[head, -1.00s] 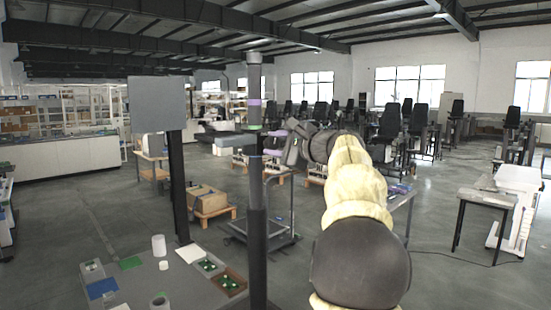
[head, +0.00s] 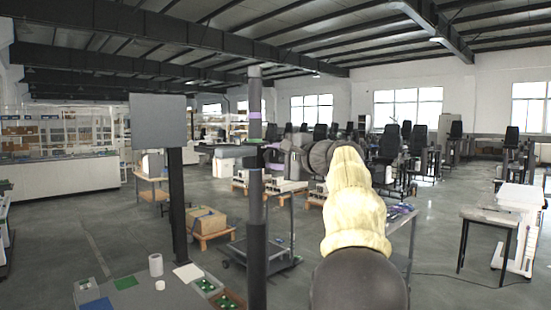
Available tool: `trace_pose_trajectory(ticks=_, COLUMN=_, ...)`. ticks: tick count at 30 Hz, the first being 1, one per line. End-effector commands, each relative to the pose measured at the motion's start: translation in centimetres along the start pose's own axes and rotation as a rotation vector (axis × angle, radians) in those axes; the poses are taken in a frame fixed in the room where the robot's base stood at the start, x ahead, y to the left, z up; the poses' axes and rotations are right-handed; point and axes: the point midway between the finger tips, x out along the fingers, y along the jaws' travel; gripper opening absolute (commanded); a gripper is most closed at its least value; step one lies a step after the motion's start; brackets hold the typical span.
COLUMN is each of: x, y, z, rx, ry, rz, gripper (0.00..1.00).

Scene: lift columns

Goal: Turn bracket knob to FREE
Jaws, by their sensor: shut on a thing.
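A dark upright lift column (head: 256,210) stands in front of me, with a purple band (head: 254,116) and a green band (head: 252,140) on its upper part. My gripper (head: 268,155) is at the right side of the column, just below the green band, at the end of my arm coming from the lower right. It is small in the head view and appears shut on the bracket knob. The knob is mostly hidden by the gripper and column, and its FREE marking cannot be read.
A grey table (head: 160,296) at the lower left holds a white cylinder (head: 156,265), a white sheet (head: 188,273) and trays with green parts (head: 226,302). A grey panel on a post (head: 158,122) stands behind it. A cart (head: 272,250) stands behind the column.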

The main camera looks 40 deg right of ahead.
Motion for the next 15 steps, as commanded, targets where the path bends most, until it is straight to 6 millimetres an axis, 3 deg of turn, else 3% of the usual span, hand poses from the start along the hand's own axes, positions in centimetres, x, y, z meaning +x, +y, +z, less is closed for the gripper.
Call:
trace_pose_trajectory(ticks=1, x=-0.04, y=-0.07, z=0.0, rx=-0.002, ry=0.001, rz=-0.001, gripper=0.38)
trace_pose_trajectory(ticks=4, x=-0.04, y=-0.07, z=0.0, rx=-0.001, ry=0.001, rz=-0.001, gripper=0.55)
trace_pose_trajectory(ticks=15, x=-0.42, y=0.0, z=-0.06, rx=0.0, ry=0.002, rz=-0.001, gripper=0.55)
